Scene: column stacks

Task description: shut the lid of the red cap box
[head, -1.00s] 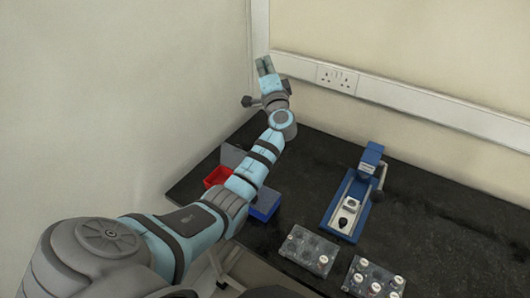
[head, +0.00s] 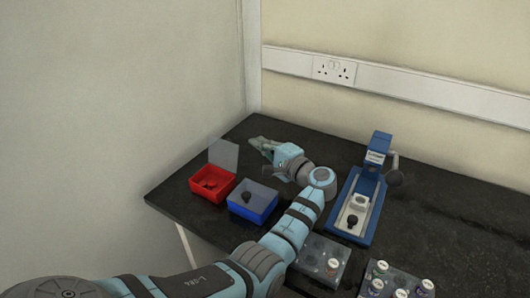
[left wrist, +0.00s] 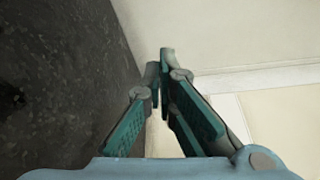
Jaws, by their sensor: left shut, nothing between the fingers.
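My left gripper (head: 254,143) is shut and empty, low over the bench behind the boxes. Its fingertips point left, to the right of the raised lid and apart from it in the picture. In the left wrist view the fingers (left wrist: 160,68) are together with nothing between them, and neither the box nor the lid shows. My right gripper is out of view.
A blue box (head: 250,211) with a dark thing in it stands just right of the red box. A blue press (head: 360,190) stands further right, beyond my left forearm. Clear racks with vials (head: 395,281) are at the front. The wall rises behind the bench (head: 175,192).

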